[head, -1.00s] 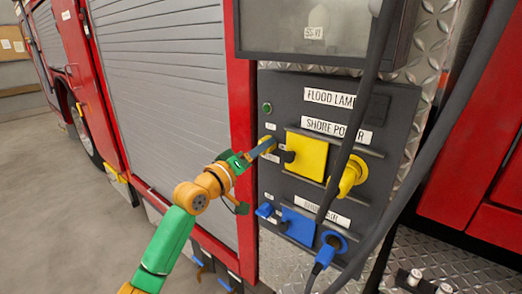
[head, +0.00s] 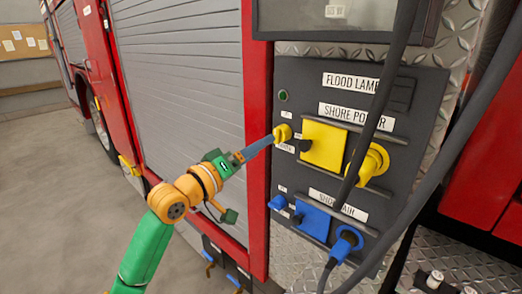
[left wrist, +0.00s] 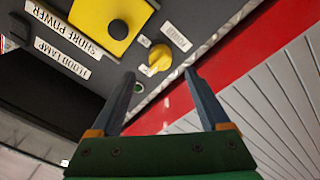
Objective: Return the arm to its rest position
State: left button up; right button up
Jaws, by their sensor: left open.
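My left arm comes in from the lower left in the head view. Its gripper (head: 270,140) points at the small yellow knob (head: 284,133) on the dark panel (head: 300,90). In the left wrist view the two fingers of the gripper (left wrist: 160,74) are spread with nothing between them. The yellow knob (left wrist: 160,58) shows beyond the fingertips there, apart from both fingers. In the head view the fingertips end just left of the knob; the exact gap is hard to tell. My right gripper is not in view.
The panel carries a yellow cover (head: 323,145), a yellow plug (head: 373,165), a blue cover (head: 312,222) and a blue plug (head: 345,244). Thick dark cables (head: 440,165) hang in front on the right. Open floor (head: 60,200) lies left of the truck's grey shutter (head: 180,80).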

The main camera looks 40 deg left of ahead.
pick_arm(q)
jog(key=s+d+f+m+g, duration=0.2)
jog(key=d+f+g, duration=0.1)
jog(key=f, duration=0.5)
jog(key=s+d+f+m+g, duration=0.1)
jog(key=d+f+g, duration=0.1)
jog(key=f, duration=0.6)
jog(key=s+d+f+m+g, duration=0.2)
jog(key=d+f+g, duration=0.1)
jog(key=f, duration=0.5)
jog(key=s+d+f+m+g+y, duration=0.1)
jog(key=s+d+f+m+g, duration=0.25)
jog(key=s+f, duration=0.45)
jog(key=s+d+f+m+g, duration=0.2)
jog(key=s+d+f+g, duration=0.25)
jog(key=s, duration=0.45)
jog(key=s+f+g, duration=0.1)
jog(key=s+f, duration=0.1)
jog(key=f, duration=0.8)
jog(key=s+f, duration=0.2)
jog(key=f, duration=0.8)
jog(key=s+a+f+g, duration=0.1)
jog(key=s+f, duration=0.7)
jog(key=s, duration=0.3)
jog(key=shift+s+a, duration=0.2)
jog(key=shift+a, duration=0.15)
